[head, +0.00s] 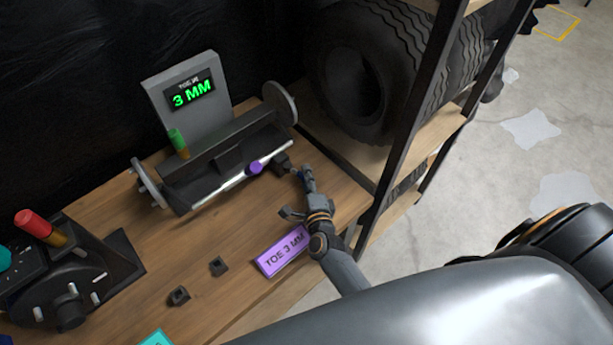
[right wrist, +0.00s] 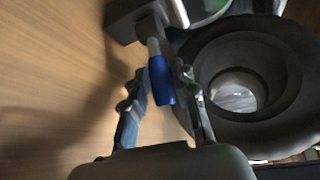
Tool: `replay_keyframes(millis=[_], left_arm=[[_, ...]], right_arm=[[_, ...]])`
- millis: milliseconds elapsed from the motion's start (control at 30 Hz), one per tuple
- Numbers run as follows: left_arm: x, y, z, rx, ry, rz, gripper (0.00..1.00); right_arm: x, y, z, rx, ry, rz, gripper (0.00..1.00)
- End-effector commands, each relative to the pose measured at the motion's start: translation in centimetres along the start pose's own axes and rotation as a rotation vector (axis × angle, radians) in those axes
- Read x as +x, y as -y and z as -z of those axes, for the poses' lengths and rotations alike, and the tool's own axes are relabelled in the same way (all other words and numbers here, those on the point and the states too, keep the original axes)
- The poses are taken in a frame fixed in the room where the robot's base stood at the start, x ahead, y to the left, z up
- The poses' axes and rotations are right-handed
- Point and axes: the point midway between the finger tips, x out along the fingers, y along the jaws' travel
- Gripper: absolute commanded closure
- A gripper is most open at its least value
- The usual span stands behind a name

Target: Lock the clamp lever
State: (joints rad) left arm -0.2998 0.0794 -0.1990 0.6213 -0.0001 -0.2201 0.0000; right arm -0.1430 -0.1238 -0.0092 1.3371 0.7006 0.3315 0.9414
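The clamp lever has a blue grip (right wrist: 162,80) on a short metal rod. It sticks out of a dark block at the right front end of the toe gauge fixture (head: 225,150); only a small bit of blue shows in the head view (head: 300,173). My right gripper (head: 298,196) is at that end of the fixture. In the right wrist view, my right gripper's fingers (right wrist: 163,105) are apart, one on each side of the blue grip, with gaps visible. My left gripper is not in view.
The fixture has a purple knob (head: 256,167), a green handle (head: 178,141) and a display (head: 191,92) reading 3 MM. A purple "TOE 3 MM" plate (head: 283,250) lies beside my right gripper. A rack with a tyre (head: 385,75) stands close on the right. A red-handled device (head: 65,270) stands left.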

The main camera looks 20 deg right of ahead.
Motion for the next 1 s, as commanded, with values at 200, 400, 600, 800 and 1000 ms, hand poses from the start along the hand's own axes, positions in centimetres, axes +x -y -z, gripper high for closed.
replay_keyframes(millis=[200, 400, 600, 800, 1000], left_arm=[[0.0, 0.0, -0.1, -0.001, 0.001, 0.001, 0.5], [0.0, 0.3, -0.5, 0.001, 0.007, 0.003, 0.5], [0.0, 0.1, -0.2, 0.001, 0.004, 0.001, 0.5], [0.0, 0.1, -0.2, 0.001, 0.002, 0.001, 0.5], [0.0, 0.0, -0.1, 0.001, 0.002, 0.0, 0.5]], right_arm=[[0.0, 0.1, 0.0, -0.001, 0.0, 0.002, 0.55], [-0.3, 0.1, 0.0, -0.001, 0.0, 0.002, 0.55], [-3.4, -0.1, 0.0, -0.001, 0.0, -0.001, 0.55], [-7.8, 0.0, 0.0, 0.0, 0.0, -0.001, 0.55], [-10.9, 0.0, 0.0, -0.001, 0.0, 0.0, 0.55]])
